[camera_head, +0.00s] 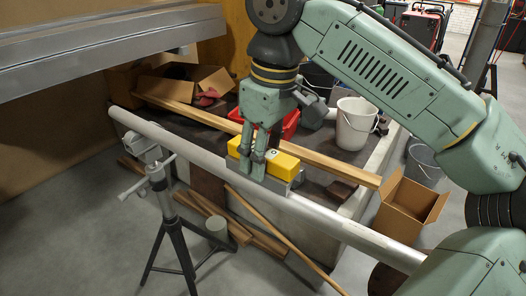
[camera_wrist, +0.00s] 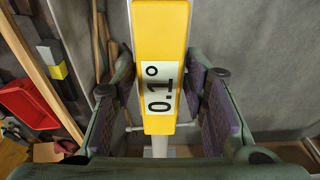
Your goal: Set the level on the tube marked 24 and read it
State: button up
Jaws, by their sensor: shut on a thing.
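The yellow level (camera_head: 282,165) lies lengthwise along the long pale grey tube (camera_head: 325,212), its grey base at or on the tube's top; I cannot tell exact contact. My gripper (camera_head: 251,163) points down and is shut on the level near its middle. In the wrist view the level (camera_wrist: 160,35) lies between the fingers (camera_wrist: 163,118), and its display reads 0.1°. The display shows sideways. No mark 24 is legible on the tube, and the fingers hide part of the level.
A dark stand (camera_head: 168,205) with a clamp is under the tube's left part. A wooden plank (camera_head: 330,168) runs behind it. A white bucket (camera_head: 355,125), a red bin (camera_head: 290,125) and a cardboard box (camera_head: 408,205) stand behind or right. Metal beams (camera_head: 100,45) hang at upper left.

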aim_at(262, 189)
jog(key=shift+f, duration=0.1)
jog(key=shift+f+b, duration=0.45)
jog(key=shift+f, duration=0.5)
jog(key=shift+f, duration=0.15)
jog(key=shift+f, duration=0.25)
jog(key=shift+p, duration=0.3)
dwell(1.7)
jog(key=o, duration=1.4)
jog(key=shift+c, duration=0.2)
